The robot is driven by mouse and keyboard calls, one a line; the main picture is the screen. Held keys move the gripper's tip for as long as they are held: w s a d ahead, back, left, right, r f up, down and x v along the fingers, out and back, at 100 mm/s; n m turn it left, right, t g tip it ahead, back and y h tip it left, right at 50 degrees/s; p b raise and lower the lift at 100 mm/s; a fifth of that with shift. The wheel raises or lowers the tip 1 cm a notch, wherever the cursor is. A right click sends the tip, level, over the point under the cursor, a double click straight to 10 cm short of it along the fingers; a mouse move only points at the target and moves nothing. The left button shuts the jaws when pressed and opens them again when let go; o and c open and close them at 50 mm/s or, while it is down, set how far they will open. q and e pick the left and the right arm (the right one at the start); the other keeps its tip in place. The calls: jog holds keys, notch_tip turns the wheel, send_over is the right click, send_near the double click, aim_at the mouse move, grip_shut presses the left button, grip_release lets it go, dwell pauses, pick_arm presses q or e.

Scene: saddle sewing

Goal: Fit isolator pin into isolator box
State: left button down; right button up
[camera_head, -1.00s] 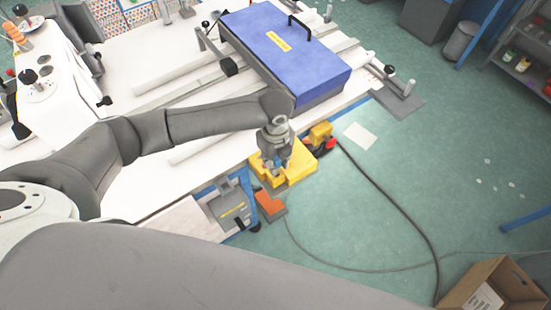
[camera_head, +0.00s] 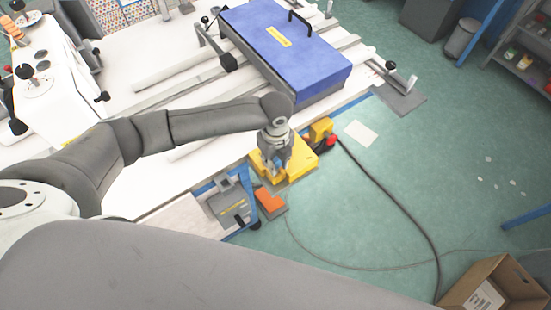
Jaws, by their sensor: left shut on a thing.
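A yellow isolator box (camera_head: 301,161) sits at the front edge of the white table. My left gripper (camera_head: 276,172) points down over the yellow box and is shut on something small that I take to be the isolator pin. The pin is mostly hidden by the fingers, and I cannot tell whether it is in the box. A smaller yellow block (camera_head: 320,128) with a red part (camera_head: 332,140) sits just behind and right of the box. My right gripper does not show.
A blue case (camera_head: 285,50) with a black handle lies on the white table. An orange block (camera_head: 270,201) and a grey box (camera_head: 230,203) are near the table's front. A dark cable (camera_head: 390,195) runs over the green floor to an open cardboard box (camera_head: 495,285).

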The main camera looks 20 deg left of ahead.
pick_arm(q)
jog(key=shift+f+b, duration=0.5)
jog(key=shift+f, duration=0.55)
jog(key=c, duration=1.1)
grip_release()
jog(key=shift+c, duration=0.2)
notch_tip(320, 180, up, 12)
jog(key=shift+r, duration=0.1)
jog(key=shift+s, duration=0.1)
